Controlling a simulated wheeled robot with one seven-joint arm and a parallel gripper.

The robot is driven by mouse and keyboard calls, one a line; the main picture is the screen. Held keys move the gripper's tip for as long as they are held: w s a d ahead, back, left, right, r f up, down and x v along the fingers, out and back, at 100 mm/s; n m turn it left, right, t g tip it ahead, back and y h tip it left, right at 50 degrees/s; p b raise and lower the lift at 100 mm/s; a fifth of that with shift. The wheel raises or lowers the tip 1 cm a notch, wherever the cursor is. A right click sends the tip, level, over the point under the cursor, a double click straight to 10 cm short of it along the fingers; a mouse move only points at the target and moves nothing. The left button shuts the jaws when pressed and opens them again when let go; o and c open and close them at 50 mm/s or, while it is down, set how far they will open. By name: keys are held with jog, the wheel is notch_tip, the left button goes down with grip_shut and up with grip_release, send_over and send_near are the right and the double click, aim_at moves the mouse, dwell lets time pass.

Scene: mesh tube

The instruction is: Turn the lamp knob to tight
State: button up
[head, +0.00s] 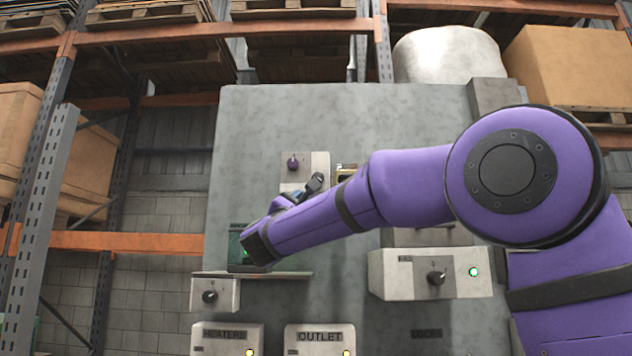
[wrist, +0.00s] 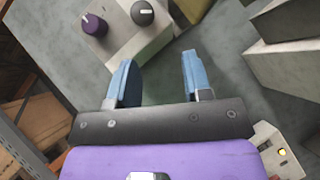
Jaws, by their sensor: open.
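In the wrist view my gripper (wrist: 158,62) shows two blue fingers spread apart with nothing between them. Beyond and to the left of the fingers is a pale box with a purple knob (wrist: 95,25) and a dark grey knob (wrist: 142,12). Both knobs stand clear of the fingers. In the head view the purple knob (head: 293,163) sits on a pale plate on the grey panel. No lamp label is readable, so I cannot tell which knob is the lamp's.
The grey panel (head: 250,120) also carries a box with a black knob (head: 436,278) and green light at right, and a smaller knob box (head: 209,297) at left. A thin ledge (head: 290,274) juts out below my forearm. HEATERS (head: 226,338) and OUTLET (head: 319,338) boxes are lower down.

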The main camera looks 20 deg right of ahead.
aim_at(318, 178)
jog(key=a+r+x, duration=0.1)
jog(key=r+x, duration=0.1)
jog(key=x, duration=0.8)
jog(key=shift+a+t+h, duration=0.15)
jog(key=shift+t+h, duration=0.15)
jog(key=shift+h, duration=0.1)
jog(key=shift+r, duration=0.1)
jog(key=shift+c, duration=0.4)
jog(key=shift+w, duration=0.1)
jog(key=c, duration=0.6)
